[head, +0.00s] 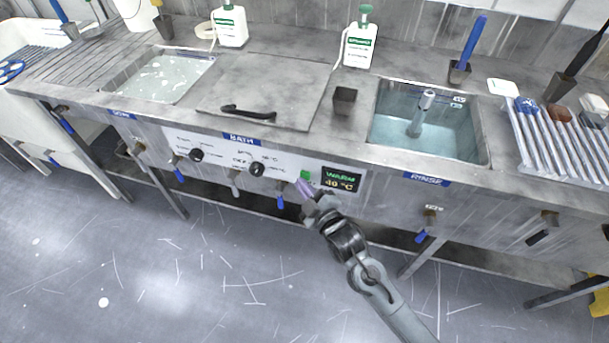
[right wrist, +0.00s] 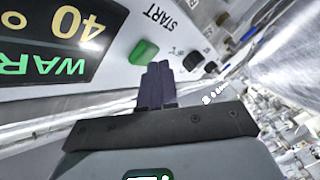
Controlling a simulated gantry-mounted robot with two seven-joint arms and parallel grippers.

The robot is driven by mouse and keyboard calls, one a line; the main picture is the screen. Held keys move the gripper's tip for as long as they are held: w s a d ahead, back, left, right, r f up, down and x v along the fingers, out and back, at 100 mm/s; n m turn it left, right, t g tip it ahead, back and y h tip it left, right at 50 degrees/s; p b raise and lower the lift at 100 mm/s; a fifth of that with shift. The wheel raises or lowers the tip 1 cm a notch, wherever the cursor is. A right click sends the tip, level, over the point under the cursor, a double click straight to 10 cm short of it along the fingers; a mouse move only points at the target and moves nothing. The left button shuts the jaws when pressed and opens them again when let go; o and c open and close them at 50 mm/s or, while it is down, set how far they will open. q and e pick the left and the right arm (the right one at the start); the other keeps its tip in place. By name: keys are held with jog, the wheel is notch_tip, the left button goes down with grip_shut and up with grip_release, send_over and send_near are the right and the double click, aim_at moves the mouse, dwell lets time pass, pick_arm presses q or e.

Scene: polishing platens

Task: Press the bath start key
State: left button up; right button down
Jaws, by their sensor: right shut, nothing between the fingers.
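The bath start key is a small green button (head: 305,176) on the white bath control panel (head: 215,155), just left of the display (head: 341,179) reading WARM 40 °C. In the right wrist view the green key (right wrist: 143,52) sits below the word START. My right gripper (head: 304,189) is shut and empty, with its fingertips just below the key in the head view. In the right wrist view the closed dark fingertips (right wrist: 157,72) appear close beside the key; I cannot tell whether they touch it. My left gripper is not in view.
Black knobs (head: 257,169) and blue-handled valves (head: 280,201) are on the front left of the key. Above are the lidded bath (head: 262,85) and the rinse sink (head: 425,120). The floor (head: 220,270) in front is clear.

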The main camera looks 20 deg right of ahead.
dwell(0.4)
jog(key=shift+w+d, duration=0.3)
jog(key=shift+w, duration=0.05)
dwell(0.4)
jog(key=shift+s+p, duration=0.1)
jog(key=shift+p, duration=0.2)
jog(key=shift+s+a+p, duration=0.6)
dwell(0.4)
